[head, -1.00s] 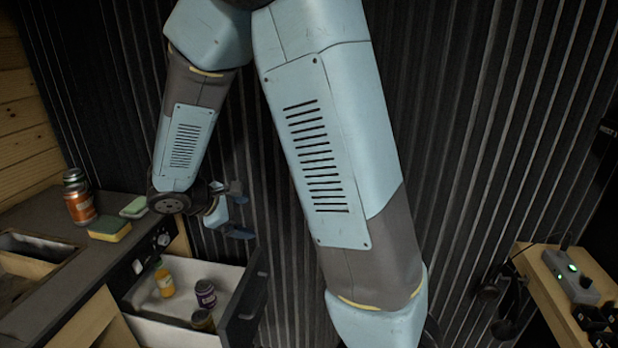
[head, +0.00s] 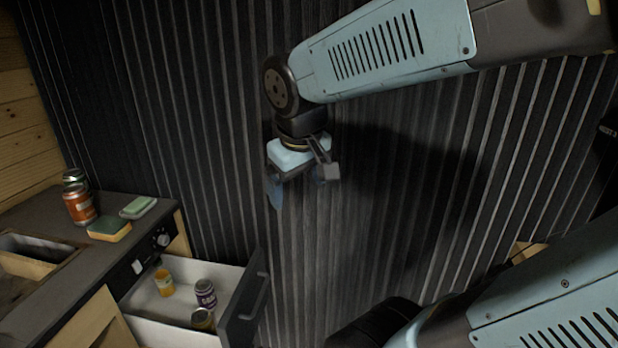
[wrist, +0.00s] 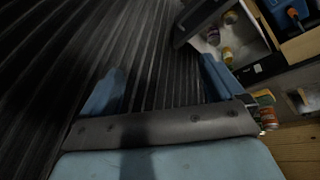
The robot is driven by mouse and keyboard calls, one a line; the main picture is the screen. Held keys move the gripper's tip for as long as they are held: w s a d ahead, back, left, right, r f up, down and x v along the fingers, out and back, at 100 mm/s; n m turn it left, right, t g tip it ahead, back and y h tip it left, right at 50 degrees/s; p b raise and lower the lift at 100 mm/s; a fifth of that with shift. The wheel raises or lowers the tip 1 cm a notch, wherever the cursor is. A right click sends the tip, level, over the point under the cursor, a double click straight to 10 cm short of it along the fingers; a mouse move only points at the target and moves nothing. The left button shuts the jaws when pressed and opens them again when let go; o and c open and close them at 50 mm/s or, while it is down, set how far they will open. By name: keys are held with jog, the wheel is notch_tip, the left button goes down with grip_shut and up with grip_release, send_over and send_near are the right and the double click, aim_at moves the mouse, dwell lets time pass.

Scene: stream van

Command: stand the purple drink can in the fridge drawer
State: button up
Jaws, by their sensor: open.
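The purple drink can (head: 205,293) stands upright in the open fridge drawer (head: 168,308), near the drawer's front panel. It also shows small at the top of the wrist view (wrist: 213,36). My gripper (head: 300,190) is open and empty. It hangs in front of the dark ribbed wall, above and to the right of the drawer, well apart from the can. In the wrist view its two blue fingers (wrist: 162,84) are spread wide with nothing between them.
A yellow-orange bottle or jar (head: 164,282) and another can (head: 202,319) share the drawer. The drawer's dark front panel (head: 243,305) stands out.

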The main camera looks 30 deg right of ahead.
jog(key=s+r, duration=0.1)
jog(key=s+m+t+y, duration=0.1)
jog(key=s+r+m, duration=0.1)
jog(key=shift+s+r+t, duration=0.35)
jog(key=shift+s+t, duration=0.05)
dwell(1.0)
